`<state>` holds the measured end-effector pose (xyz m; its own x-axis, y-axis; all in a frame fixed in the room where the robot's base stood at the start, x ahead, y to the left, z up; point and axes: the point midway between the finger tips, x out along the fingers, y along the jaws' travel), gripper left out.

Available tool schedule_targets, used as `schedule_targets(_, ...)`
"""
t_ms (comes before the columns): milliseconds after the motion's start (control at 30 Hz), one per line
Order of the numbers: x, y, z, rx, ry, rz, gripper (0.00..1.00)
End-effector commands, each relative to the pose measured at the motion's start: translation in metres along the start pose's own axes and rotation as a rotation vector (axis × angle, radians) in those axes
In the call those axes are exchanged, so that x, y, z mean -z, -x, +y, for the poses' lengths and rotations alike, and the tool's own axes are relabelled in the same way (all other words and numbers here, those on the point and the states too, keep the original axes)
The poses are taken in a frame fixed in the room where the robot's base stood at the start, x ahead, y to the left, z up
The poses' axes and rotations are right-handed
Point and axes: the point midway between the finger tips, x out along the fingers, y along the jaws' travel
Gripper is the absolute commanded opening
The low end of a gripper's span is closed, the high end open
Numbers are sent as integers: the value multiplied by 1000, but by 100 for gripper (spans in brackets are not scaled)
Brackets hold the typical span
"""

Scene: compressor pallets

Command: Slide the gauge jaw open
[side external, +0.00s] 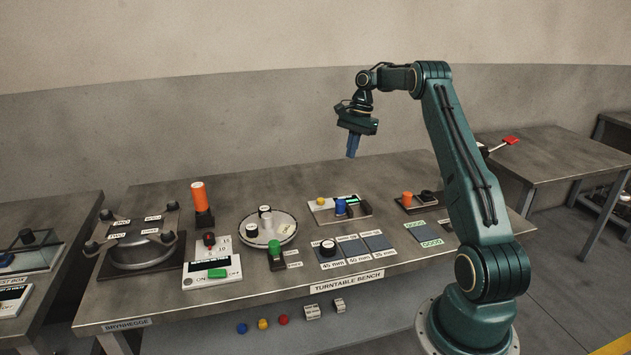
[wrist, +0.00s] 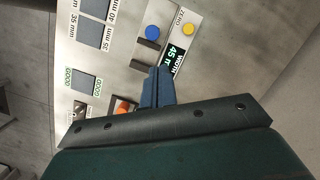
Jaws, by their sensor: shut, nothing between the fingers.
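The gauge (side external: 325,213) is a pale plate on the bench, with a small display reading a width of 45 in the wrist view (wrist: 175,52). It carries a blue knob (side external: 341,207), also in the wrist view (wrist: 152,33), a yellow button (wrist: 188,30) and dark jaw blocks (wrist: 147,56). A gap shows between the dark blocks. My gripper (side external: 352,155) is shut and empty, its blue fingers pointing down well above the gauge. In the wrist view the fingers (wrist: 157,84) cover part of the jaw area.
Gauge neighbours are an orange knob (side external: 407,197) on a dark base at the right and grey size pads (side external: 378,241) in front. A turntable (side external: 267,228), an orange cylinder (side external: 199,195) and a round clamped vessel (side external: 143,250) stand to the left. Space above the bench is clear.

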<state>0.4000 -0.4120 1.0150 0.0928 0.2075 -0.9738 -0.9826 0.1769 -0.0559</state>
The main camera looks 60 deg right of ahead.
Motion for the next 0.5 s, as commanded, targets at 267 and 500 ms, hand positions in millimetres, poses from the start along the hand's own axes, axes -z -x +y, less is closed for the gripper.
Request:
schedule_targets(267,45,-26,17,-19,-119,-15,0)
schedule_targets(500,54,-32,22,-23,-145,-18,0)
